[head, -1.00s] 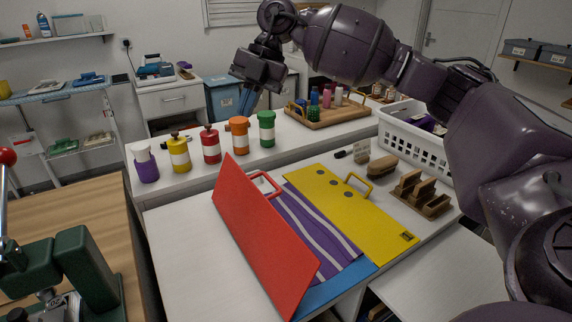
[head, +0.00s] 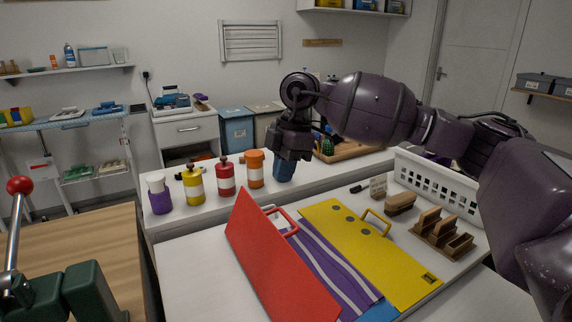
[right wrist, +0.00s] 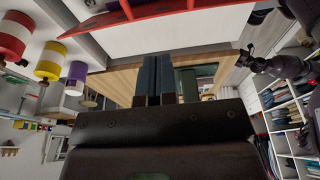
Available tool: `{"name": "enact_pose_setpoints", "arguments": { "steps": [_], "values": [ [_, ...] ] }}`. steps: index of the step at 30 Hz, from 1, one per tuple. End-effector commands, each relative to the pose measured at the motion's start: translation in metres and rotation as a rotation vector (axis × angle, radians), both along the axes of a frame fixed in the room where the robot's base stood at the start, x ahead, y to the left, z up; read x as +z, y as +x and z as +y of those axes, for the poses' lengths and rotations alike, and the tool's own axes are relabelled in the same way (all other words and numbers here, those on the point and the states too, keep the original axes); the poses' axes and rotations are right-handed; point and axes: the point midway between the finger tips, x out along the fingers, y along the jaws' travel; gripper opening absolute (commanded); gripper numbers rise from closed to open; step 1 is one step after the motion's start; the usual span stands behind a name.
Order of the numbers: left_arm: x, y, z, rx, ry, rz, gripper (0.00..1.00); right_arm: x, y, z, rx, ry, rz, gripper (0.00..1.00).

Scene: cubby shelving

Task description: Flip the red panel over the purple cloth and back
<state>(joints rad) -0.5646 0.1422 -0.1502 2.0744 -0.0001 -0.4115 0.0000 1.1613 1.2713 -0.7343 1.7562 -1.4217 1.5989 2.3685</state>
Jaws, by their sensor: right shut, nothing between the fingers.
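The red panel (head: 275,262) stands tilted at the left side of the folding board in the head view, with its red handle (head: 285,221) on the far upper side. The purple cloth (head: 325,263) with pale stripes lies flat between it and the flat yellow panel (head: 365,252). The red panel hides part of the cloth's left side. My right gripper (head: 284,172) points down, shut and empty, beyond and above the red handle and apart from it. Its shut blue fingers (right wrist: 153,80) show in the right wrist view, with the red panel's edge (right wrist: 150,14) at the top. My left gripper is out of view.
Behind the board stand purple (head: 160,195), yellow (head: 193,186), red (head: 226,178) and orange (head: 255,170) containers. Wooden holders (head: 442,233) and a white basket (head: 440,182) are at right. A green device with a red-knobbed lever (head: 20,186) is at left.

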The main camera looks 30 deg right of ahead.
Motion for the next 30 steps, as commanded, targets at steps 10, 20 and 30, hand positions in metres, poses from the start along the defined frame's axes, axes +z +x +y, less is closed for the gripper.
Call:
{"name": "enact_pose_setpoints", "arguments": {
  "steps": [10, 20, 30],
  "values": [
    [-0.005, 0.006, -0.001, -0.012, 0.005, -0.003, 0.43, -0.063, 0.001, 0.014, 0.0, 0.0, 0.006, 0.0],
    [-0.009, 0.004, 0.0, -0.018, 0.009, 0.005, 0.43, -0.089, 0.0, -0.006, 0.0, 0.0, 0.002, 0.0],
    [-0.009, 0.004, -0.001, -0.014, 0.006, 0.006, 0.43, -0.09, -0.001, -0.007, 0.0, 0.001, 0.0, 0.0]
  ]
}}
